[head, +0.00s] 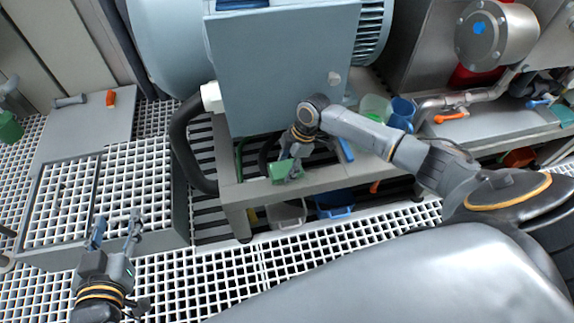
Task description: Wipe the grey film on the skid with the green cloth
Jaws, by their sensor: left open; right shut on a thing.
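The green cloth (279,171) is in the jaws of my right gripper (290,172), at the front edge of the grey skid (237,193). The cloth appears to lie on or just above the skid's top; I cannot tell if it touches. The grey film does not stand out from the grey skid surface, and the gripper and arm hide part of that area. My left gripper (116,227) is open and empty, low at the left over the white floor grating, apart from the skid.
A large grey-blue housing (280,65) stands on the skid behind the cloth. A black hose (188,150) curves down at its left. Blue cups (402,113) stand to the right. Bins, one blue (334,203), sit below the skid. Open grating (200,280) lies in front.

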